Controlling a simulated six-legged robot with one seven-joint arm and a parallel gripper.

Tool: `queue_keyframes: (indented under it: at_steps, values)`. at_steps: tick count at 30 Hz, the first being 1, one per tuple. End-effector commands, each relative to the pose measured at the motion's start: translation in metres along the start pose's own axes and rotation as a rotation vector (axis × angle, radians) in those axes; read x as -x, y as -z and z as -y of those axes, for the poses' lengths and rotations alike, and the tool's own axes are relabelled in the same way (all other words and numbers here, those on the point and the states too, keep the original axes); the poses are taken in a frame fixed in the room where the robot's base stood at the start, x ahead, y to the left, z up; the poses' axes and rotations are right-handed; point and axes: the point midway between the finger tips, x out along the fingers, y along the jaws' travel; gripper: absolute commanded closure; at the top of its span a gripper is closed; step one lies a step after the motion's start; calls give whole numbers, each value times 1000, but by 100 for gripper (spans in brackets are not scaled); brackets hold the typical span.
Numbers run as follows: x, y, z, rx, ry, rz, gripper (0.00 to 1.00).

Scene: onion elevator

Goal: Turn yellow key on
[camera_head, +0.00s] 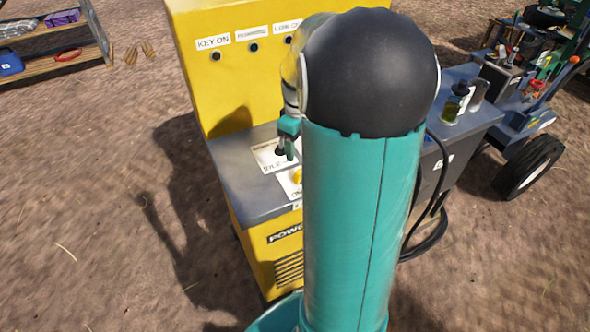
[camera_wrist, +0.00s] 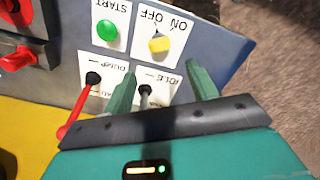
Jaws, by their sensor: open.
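The yellow key (camera_wrist: 160,43) is a small knob on a white ON/OFF plate, which appears upside down in the wrist view. In the head view the key (camera_head: 297,175) shows partly beside my arm, on the grey top of the yellow power machine (camera_head: 225,160). I cannot tell which way it is turned. My gripper (camera_wrist: 161,70) is open, its two green fingers apart. In the wrist view the fingertips lie just below the key, one to each side, not closed on it. In the head view my gripper (camera_head: 286,152) hangs over the panel by the IDLE plate.
A dark lever (camera_wrist: 145,92) on the IDLE plate shows between my fingers. A red lever (camera_wrist: 77,105) and a green START button (camera_wrist: 107,30) are nearby. A KEY ON lamp panel (camera_head: 212,43) stands behind. A wheeled cart (camera_head: 530,155) is at the right.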

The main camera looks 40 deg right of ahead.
Motion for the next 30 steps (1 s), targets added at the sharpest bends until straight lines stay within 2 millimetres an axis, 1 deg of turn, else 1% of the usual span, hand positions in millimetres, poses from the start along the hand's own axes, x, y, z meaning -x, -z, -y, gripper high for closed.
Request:
queue_keyframes:
  at_steps: [1,9,15,20,28,30]
  values:
    - [-12,-1,0,-3,3,3,42]
    - [-65,0,2,-1,3,3,42]
    - [-96,1,3,-2,2,2,42]
    - [-107,2,4,-2,0,1,42]
    - [-108,2,3,-2,-1,0,42]
    - [-108,2,3,-2,-1,0,56]
